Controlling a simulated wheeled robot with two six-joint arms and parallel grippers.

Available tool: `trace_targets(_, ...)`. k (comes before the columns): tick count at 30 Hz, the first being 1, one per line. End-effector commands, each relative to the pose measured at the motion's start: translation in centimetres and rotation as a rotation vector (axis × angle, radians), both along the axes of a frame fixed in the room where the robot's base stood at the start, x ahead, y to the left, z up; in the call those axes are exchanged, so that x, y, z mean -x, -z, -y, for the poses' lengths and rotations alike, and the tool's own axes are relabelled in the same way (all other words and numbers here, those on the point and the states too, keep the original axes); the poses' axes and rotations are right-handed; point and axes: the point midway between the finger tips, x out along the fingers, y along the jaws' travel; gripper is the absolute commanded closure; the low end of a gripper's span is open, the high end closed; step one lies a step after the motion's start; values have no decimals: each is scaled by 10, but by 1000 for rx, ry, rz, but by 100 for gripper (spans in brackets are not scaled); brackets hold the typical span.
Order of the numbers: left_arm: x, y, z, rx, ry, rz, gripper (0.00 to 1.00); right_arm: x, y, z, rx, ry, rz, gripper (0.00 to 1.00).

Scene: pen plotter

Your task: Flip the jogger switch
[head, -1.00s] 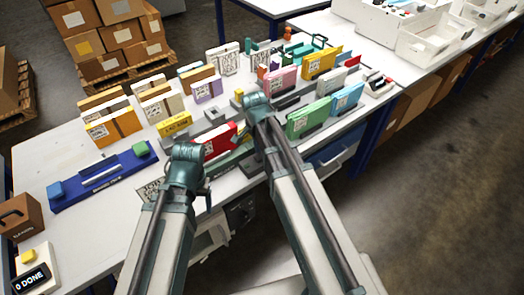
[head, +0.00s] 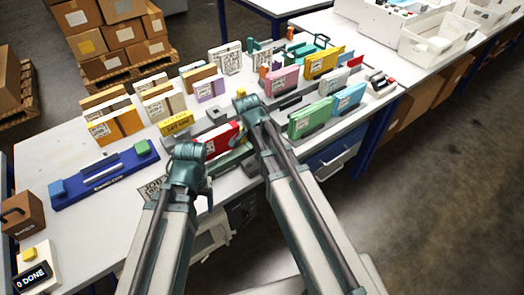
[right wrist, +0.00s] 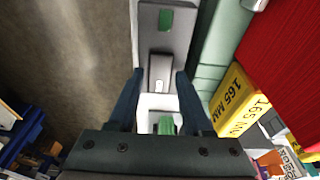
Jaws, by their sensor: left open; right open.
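In the right wrist view, a narrow grey panel carries a pale switch (right wrist: 160,74), which I take to be the jogger switch. A green patch (right wrist: 166,20) lies above it and a green piece (right wrist: 166,126) below it. My right gripper (right wrist: 158,76) is open, with one dark finger on each side of the panel around the switch; I cannot tell whether they touch. In the head view the switch is not distinguishable behind my arms. My left gripper (head: 205,186) is open and empty near the table's front edge, left of the right arm.
A yellow 165 MM block (right wrist: 238,101) and a red surface (right wrist: 288,50) stand close on the right of the wrist view. The table holds a blue tray (head: 105,178), a red packet (head: 222,139) and several coloured packets. Open floor lies at the right.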

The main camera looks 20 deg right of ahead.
Motion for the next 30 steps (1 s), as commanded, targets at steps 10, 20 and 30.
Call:
trace_targets(10, 0, -38, 0, 0, 0, 0, 28, 2, -38, -6, 0, -1, 0, 50)
trace_targets(20, 0, -90, 0, 0, 0, 0, 28, 6, -90, -16, 0, -1, 0, 50)
trace_targets(30, 0, -131, 0, 0, 0, 0, 28, 9, -131, -25, 0, 0, 0, 50)
